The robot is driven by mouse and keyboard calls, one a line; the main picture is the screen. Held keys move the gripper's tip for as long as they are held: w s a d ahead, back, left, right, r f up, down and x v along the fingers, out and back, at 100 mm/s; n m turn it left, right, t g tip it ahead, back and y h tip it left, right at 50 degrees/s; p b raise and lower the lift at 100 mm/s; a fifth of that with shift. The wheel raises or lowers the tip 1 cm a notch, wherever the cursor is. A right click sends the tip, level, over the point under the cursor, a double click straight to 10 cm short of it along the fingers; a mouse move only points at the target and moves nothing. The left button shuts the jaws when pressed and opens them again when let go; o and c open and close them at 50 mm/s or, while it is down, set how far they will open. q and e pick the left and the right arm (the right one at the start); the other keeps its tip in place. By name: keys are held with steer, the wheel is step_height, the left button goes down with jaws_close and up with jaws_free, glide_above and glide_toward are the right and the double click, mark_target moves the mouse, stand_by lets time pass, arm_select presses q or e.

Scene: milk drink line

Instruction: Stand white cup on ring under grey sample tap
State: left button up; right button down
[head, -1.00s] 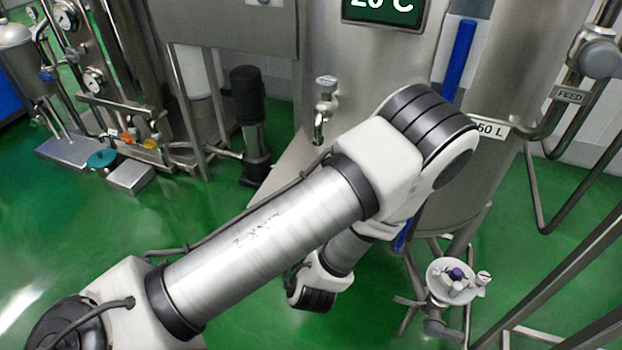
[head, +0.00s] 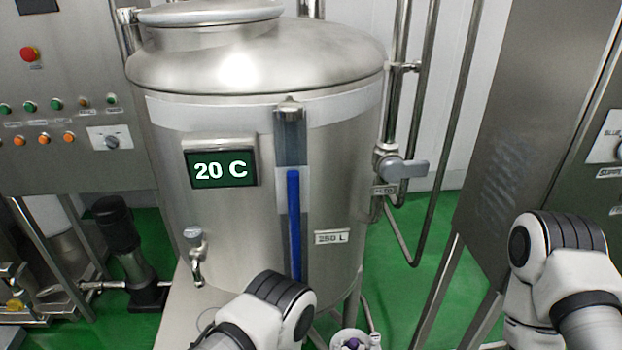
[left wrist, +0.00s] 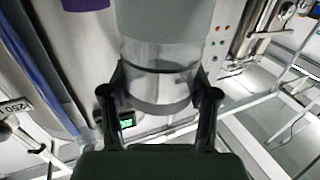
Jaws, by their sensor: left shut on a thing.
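The grey sample tap (head: 196,258) sticks out from the tank front in the head view. A thin ring outline (head: 199,318) shows on the pale shelf below it, partly hidden by my left arm. In the left wrist view my left gripper (left wrist: 158,108) is shut on a pale cylinder with a clear-looking band, apparently the white cup (left wrist: 160,88). Its far end runs out of the frame.
The steel tank (head: 240,120) fills the middle, with a blue strip (head: 294,225) on its front. A round holder with a purple-topped item (head: 353,343) stands at the bottom edge, close to my left arm. A black pump (head: 122,235) stands left of the tap.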

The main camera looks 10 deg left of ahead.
arm_select(q)
steer(key=w+r+m+t+h+b, duration=0.1)
steer(key=w+r+h+b, duration=0.15)
steer(key=w, duration=0.55)
steer(key=w+r+m+t+h+b, duration=0.1)
steer(key=w+r+m+b, duration=0.2)
steer(key=w, duration=0.5)
steer(key=w+d+m+t+h, duration=0.1)
steer(key=w+d+m+h, duration=0.2)
steer(key=d+h, duration=0.35)
steer(key=shift+h, duration=0.3)
steer(key=s+r, duration=0.1)
steer(key=s, duration=0.2)
steer(key=s+r, duration=0.1)
steer(key=shift+s+d+r, duration=0.2)
steer(key=shift+s+r, duration=0.05)
steer(key=shift+r, duration=0.1)
steer(key=shift+w+f, duration=0.1)
steer(key=shift+w, duration=0.05)
